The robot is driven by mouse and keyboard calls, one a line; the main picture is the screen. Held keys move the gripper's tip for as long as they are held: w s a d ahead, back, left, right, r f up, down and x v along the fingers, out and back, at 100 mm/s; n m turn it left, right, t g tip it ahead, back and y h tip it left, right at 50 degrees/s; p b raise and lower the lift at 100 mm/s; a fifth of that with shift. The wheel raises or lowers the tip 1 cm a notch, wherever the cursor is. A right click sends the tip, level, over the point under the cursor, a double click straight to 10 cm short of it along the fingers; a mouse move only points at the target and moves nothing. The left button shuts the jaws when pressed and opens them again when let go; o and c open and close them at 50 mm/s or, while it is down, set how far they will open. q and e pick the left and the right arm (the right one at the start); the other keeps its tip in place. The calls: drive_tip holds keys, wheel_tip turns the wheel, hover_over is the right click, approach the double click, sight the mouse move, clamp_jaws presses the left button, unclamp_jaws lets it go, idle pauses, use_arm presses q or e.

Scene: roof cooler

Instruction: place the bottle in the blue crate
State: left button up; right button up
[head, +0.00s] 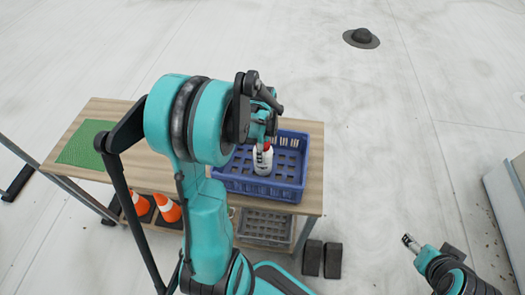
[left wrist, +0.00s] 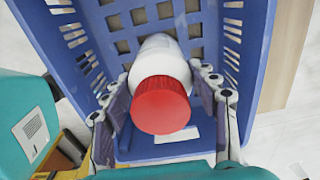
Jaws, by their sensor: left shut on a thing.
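A white bottle with a red cap (left wrist: 161,104) is held between the fingers of my left gripper (left wrist: 165,110), which is shut on it near the cap. In the head view the bottle (head: 263,162) is inside the outline of the blue crate (head: 262,190), upright or nearly so. The crate also shows in the left wrist view (left wrist: 75,70), with its slotted floor behind the bottle. I cannot tell whether the bottle's base touches the crate floor. My left gripper (head: 264,143) is partly hidden by its own arm in the head view. My right gripper (head: 410,243) is away at the lower right, its fingers too small to read.
The crate stands on the right part of a wooden table (head: 312,170). A green mat (head: 84,143) lies at the table's left end. Below are orange cones (head: 168,208) and a grey crate (head: 265,226). Dark blocks (head: 322,259) stand on the floor by the table.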

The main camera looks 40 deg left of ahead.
use_arm(q)
drive_tip(key=shift+f, duration=0.1)
drive_tip(key=o, duration=1.4)
